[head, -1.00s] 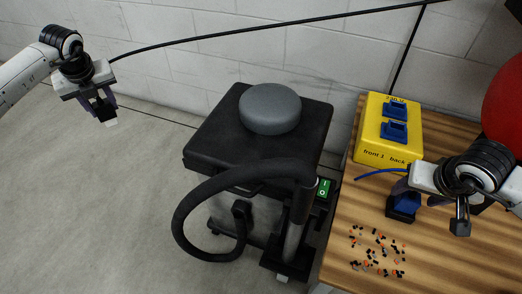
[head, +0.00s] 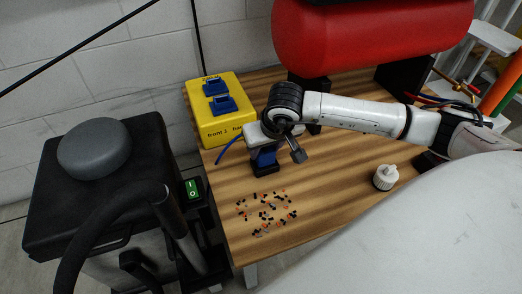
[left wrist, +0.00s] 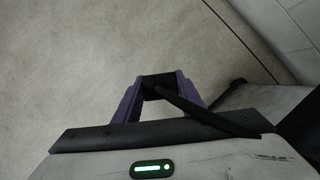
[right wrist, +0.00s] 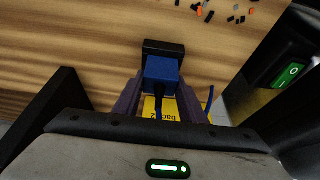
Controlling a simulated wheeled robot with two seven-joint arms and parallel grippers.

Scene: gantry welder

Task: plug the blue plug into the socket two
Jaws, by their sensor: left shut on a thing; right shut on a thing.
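The blue plug (head: 265,158), with a black end, is held in my right gripper (head: 268,150) just above the wooden table. The right wrist view shows the plug (right wrist: 162,72) between the purple fingers, its black end (right wrist: 163,47) pointing away from the gripper. The yellow socket box (head: 222,129) stands left of and behind the plug, apart from it. Two blue sockets (head: 222,104) (head: 213,86) sit on its top, near and far. Its front label reads "front 1"; the rest is partly hidden.
Small black and orange bits (head: 266,212) lie on the table (head: 300,240) in front of the plug. A white ribbed knob (head: 386,177) stands right. A red tank (head: 370,35) is behind. A black cart (head: 60,190) with a grey disc (head: 94,148) stands left.

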